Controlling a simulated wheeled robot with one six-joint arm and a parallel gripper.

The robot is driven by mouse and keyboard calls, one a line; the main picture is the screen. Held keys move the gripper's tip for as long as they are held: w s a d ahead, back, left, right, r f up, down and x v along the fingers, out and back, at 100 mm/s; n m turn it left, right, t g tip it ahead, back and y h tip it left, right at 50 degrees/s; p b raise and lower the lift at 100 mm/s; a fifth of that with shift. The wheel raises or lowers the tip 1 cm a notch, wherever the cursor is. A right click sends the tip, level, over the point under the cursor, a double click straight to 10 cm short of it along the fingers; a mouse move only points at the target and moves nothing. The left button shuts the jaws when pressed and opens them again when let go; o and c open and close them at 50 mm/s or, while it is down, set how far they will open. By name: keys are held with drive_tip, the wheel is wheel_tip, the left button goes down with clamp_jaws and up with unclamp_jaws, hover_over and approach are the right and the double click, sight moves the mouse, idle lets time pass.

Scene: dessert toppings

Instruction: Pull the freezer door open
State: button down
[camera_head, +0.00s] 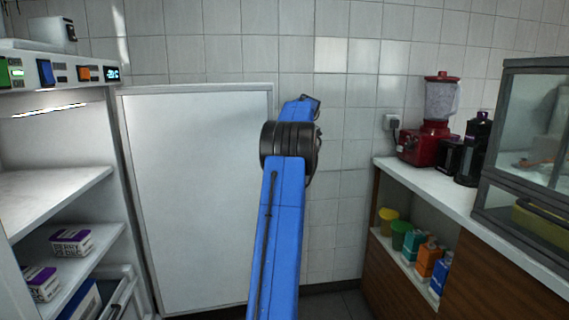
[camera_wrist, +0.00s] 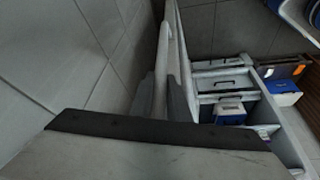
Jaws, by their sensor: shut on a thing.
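The white freezer door (camera_head: 200,190) stands wide open, swung out to the right of the freezer (camera_head: 60,195) and in front of the tiled wall. In the wrist view the door (camera_wrist: 181,50) is seen nearly edge-on, with its pale bar handle (camera_wrist: 163,55) running along it. My gripper (camera_wrist: 161,98) is shut on the handle, one finger on each side. In the head view my gripper and the handle are hidden behind my blue arm.
The freezer shelves hold purple-and-white boxes (camera_head: 72,241). At right, a counter (camera_head: 440,195) carries a red blender (camera_head: 437,115), dark machines and a glass case (camera_head: 525,150). Colored cartons stand on its lower shelf. The tiled wall is close behind the door.

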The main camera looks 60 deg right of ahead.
drive_tip(key=shift+w+d, duration=0.1)
drive_tip(key=shift+w, duration=0.05)
drive_tip(key=c, duration=1.7)
unclamp_jaws()
drive_tip(key=shift+v, duration=8.7)
drive_tip(key=shift+f, duration=0.1)
